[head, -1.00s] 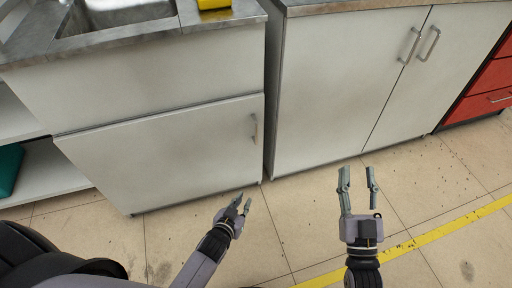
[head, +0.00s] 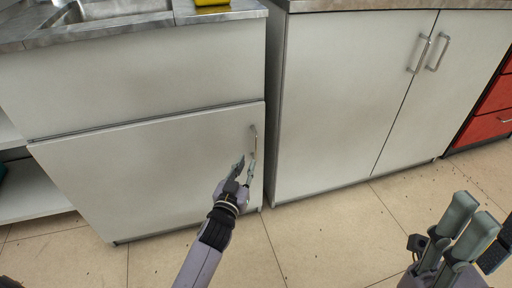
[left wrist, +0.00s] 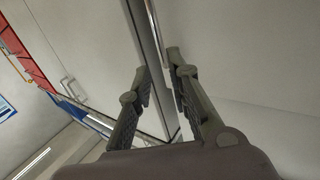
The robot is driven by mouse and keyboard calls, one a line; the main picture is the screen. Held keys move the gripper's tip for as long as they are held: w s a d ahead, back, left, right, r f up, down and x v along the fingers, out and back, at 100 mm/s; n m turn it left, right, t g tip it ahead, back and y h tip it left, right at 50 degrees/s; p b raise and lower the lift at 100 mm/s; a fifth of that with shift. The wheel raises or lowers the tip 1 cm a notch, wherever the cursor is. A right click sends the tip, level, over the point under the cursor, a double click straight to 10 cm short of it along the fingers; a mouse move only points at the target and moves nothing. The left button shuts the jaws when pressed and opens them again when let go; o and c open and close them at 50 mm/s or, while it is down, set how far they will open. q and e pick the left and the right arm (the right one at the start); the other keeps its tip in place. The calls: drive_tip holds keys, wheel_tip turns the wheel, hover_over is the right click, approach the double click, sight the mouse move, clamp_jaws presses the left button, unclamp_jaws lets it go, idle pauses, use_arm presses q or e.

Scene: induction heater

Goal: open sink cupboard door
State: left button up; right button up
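The sink cupboard door (head: 150,175) is a pale panel under the sink and looks shut. Its upright metal handle (head: 254,138) is near the door's right edge. My left gripper (head: 246,161) is open, with its fingertips in front of the door at the lower end of the handle; whether they touch it I cannot tell. In the left wrist view the two fingers (left wrist: 157,65) are apart, with a long metal edge or bar behind the gap that I cannot identify for sure. My right gripper (head: 477,208) is at the lower right, its fingers apart and empty.
The metal sink (head: 120,8) is above, with a yellow object (head: 211,2) beside it. A double-door cupboard (head: 335,110) stands to the right, then red drawers (head: 490,127). Open shelves (head: 30,200) are at the left. The tiled floor (head: 320,235) in front is clear.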

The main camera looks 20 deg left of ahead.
sight(256, 144)
use_arm(q)
drive_tip(key=w+b, duration=0.3)
drive_tip(key=w, duration=0.7)
drive_tip(key=shift+w, duration=0.3)
drive_tip(key=shift+c, duration=0.3)
clamp_jaws()
